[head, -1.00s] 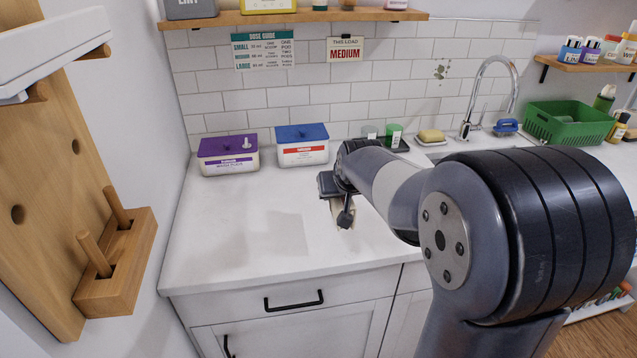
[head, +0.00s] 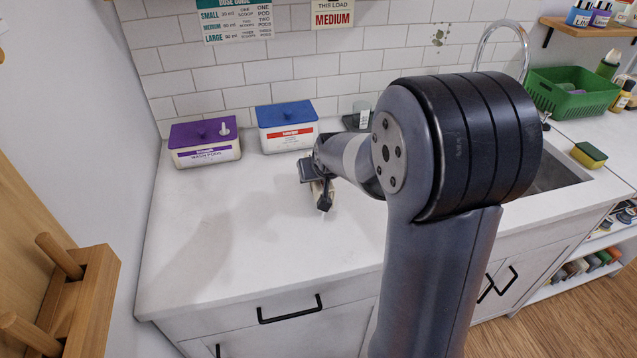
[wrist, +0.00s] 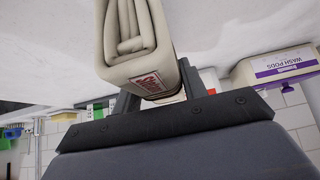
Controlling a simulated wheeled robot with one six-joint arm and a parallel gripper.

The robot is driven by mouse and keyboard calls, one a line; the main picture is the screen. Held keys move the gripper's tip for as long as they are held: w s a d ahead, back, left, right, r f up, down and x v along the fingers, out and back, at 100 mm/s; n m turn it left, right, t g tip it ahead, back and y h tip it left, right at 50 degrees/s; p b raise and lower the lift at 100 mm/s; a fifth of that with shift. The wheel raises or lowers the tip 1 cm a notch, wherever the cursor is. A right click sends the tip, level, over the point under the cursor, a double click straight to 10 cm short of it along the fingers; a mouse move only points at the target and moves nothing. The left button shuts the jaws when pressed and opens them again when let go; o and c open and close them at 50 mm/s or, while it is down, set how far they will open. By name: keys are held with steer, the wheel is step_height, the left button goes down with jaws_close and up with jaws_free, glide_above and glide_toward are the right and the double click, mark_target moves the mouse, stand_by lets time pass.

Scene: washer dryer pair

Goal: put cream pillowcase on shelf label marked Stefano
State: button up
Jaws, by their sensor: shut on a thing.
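The cream pillowcase (wrist: 132,40) is folded into a thick bundle and fills the upper middle of the wrist view. A small tag with red lettering (wrist: 150,83) is on its edge; I cannot read it surely. My gripper (wrist: 160,92) is shut on the pillowcase, one finger on each side. In the head view my gripper (head: 321,184) is over the white counter, in front of the blue-lidded tub, with only a little of the pillowcase showing. My arm hides part of the counter. No shelf label reading Stefano can be made out in view.
A purple-lidded wash pods tub (head: 205,142) and a blue-lidded tub (head: 287,126) stand at the back of the white counter (head: 240,240). A wooden peg rack (head: 75,300) is near at left. The sink (head: 560,172), green basket (head: 570,95) and sponge (head: 589,155) are at right.

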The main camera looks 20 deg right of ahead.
steer(key=shift+f, duration=1.5)
steer(key=shift+f, duration=0.2)
steer(key=o, duration=1.1)
steer(key=shift+r, duration=0.1)
steer(key=shift+r, duration=0.15)
